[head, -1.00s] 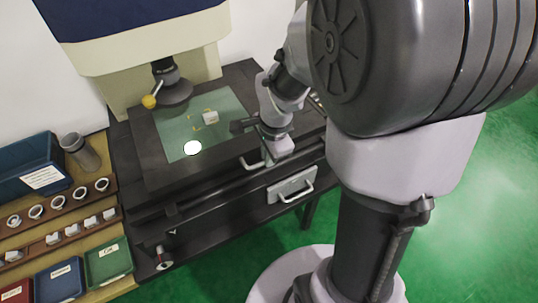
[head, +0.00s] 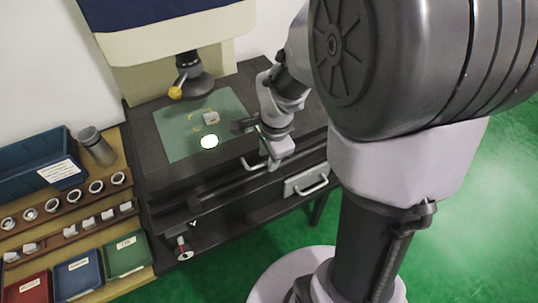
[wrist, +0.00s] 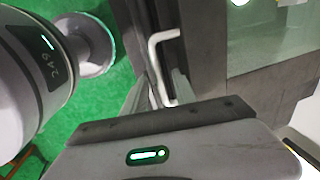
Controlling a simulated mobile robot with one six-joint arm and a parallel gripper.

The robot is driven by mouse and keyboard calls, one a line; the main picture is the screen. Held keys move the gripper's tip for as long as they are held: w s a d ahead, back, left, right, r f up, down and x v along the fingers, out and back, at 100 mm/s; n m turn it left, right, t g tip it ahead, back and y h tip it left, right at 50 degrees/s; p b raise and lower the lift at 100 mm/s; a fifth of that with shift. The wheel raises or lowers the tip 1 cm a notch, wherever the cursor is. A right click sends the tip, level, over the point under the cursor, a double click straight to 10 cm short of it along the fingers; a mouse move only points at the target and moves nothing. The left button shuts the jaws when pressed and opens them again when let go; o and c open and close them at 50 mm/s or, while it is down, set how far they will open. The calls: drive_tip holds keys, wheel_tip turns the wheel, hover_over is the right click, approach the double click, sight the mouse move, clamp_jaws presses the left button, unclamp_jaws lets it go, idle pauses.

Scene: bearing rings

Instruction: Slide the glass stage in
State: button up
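The glass stage (head: 185,135) is a greenish pane set in the dark bench top, under the instrument's dark round head (head: 195,84). A small pale block (head: 211,118) and yellow marks lie on the pane. A bright spot shows near its front edge. A pale bent-bar handle (head: 247,163) sticks out at the stage's front side. It also shows in the wrist view (wrist: 157,50). My gripper (wrist: 163,76) is at this handle, with a finger on each side of the bar, and appears shut on it. Finger contact is hard to see.
A drawer with a pale handle (head: 312,186) is in the bench front. Left of the bench, a wooden shelf holds several rings, a grey cup (head: 97,148), a blue bin (head: 35,164) and red, blue and green trays (head: 125,256). Green floor lies in front.

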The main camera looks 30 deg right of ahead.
drive_tip(key=shift+r, duration=0.1)
drive_tip(key=s+r+p, duration=0.3)
drive_tip(key=r+p, duration=0.4)
drive_tip(key=r, duration=1)
